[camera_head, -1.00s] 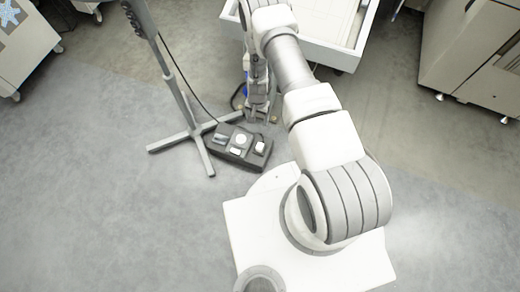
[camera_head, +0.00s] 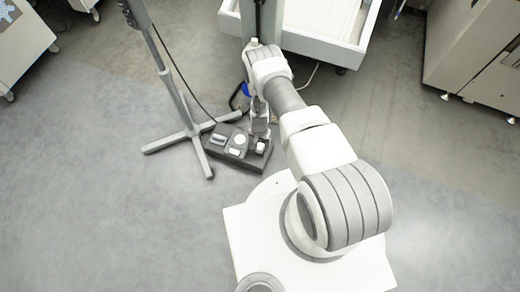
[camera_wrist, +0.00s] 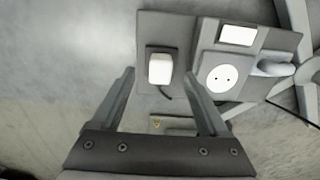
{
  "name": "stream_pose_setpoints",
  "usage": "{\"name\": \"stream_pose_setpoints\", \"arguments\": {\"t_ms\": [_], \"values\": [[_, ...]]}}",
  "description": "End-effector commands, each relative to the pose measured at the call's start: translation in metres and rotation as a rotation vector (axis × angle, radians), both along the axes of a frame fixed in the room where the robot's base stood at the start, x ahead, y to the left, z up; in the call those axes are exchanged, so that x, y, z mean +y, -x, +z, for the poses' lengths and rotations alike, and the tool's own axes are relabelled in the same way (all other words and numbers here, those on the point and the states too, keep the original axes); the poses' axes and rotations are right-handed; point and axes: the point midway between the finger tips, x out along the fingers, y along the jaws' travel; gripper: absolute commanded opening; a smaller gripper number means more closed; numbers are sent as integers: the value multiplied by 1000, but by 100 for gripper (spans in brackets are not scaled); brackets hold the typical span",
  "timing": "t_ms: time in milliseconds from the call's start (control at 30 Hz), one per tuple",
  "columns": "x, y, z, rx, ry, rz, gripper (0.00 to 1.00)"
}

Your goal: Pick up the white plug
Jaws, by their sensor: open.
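The white plug (camera_wrist: 160,68) is a small block in a dark square recess on a grey panel (camera_wrist: 175,28). In the head view the plug (camera_head: 261,146) is at the right end of this dark panel (camera_head: 235,163) on the floor. My gripper (camera_wrist: 160,74) is open, its two fingers on either side of the plug in the wrist view, with gaps between. Whether the fingertips are down at the plug's height I cannot tell. In the head view my gripper (camera_head: 260,132) is just above the panel's right end, partly hidden by my arm.
Beside the plug are a round white socket (camera_wrist: 222,80), a white rectangular piece (camera_wrist: 238,35) and a grey-white rounded piece (camera_wrist: 273,67). A grey stand (camera_head: 190,133) with spread feet is close to the panel's left. A white tray-topped unit (camera_head: 340,45) stands behind. Floor at left is clear.

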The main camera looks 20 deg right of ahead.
Motion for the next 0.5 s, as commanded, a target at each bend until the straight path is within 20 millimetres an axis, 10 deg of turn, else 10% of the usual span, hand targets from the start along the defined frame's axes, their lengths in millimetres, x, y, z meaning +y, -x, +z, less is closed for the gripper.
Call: {"name": "stream_pose_setpoints", "arguments": {"t_ms": [500], "values": [[3, 3, -53, -1, 2, 1, 78]]}}
